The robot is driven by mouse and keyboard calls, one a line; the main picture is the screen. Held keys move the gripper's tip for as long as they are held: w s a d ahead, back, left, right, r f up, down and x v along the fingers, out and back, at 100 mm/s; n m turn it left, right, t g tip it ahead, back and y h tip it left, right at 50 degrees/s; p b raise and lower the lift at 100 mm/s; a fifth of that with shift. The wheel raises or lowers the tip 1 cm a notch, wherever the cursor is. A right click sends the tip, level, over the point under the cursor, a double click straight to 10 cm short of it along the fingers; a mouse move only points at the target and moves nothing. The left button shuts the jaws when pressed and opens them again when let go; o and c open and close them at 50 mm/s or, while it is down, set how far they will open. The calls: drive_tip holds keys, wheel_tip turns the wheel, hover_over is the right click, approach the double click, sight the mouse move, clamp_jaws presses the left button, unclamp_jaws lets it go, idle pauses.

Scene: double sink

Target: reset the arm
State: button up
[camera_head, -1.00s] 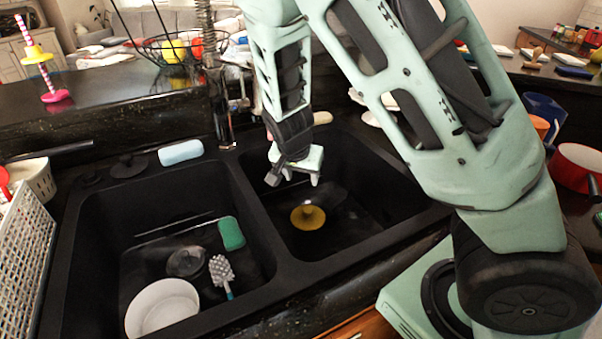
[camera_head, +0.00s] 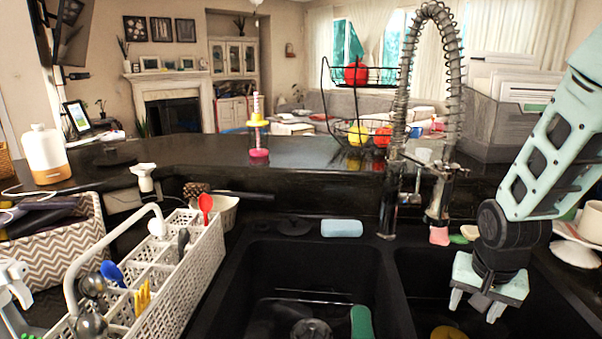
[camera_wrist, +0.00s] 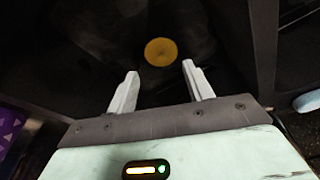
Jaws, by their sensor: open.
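My gripper (camera_head: 472,306) is open and empty, pointing down over the right basin (camera_head: 425,268) of the black double sink. In the wrist view its two pale fingers (camera_wrist: 158,90) stand apart with nothing between them. A round yellow-brown piece (camera_wrist: 161,52) lies on the basin floor beyond the fingertips, clear of them. It also shows at the lower edge of the head view (camera_head: 449,332), left of my gripper.
A spring-neck faucet (camera_head: 390,200) stands behind the sink, left of my arm. A white utensil rack (camera_head: 165,262) is at the left. A light blue sponge (camera_head: 342,228) lies on the back rim. A wire fruit basket (camera_head: 345,125) stands on the raised counter.

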drive_tip(key=s+r+n+y, duration=0.1)
drive_tip(key=s+r+n, duration=0.5)
drive_tip(key=s, duration=0.1)
drive_tip(key=s+a+r+n+g, duration=0.1)
drive_tip(key=s+a+n, duration=0.3)
drive_tip(key=a, duration=0.5)
drive_tip(key=s+a+r+n+g, duration=0.1)
drive_tip(key=s+a+n, duration=0.2)
drive_tip(key=s+a, duration=0.6)
drive_tip(key=shift+s+a+n+y, duration=0.15)
drive_tip(key=shift+a+n+y, duration=0.15)
drive_tip(key=shift+a+n, duration=0.15)
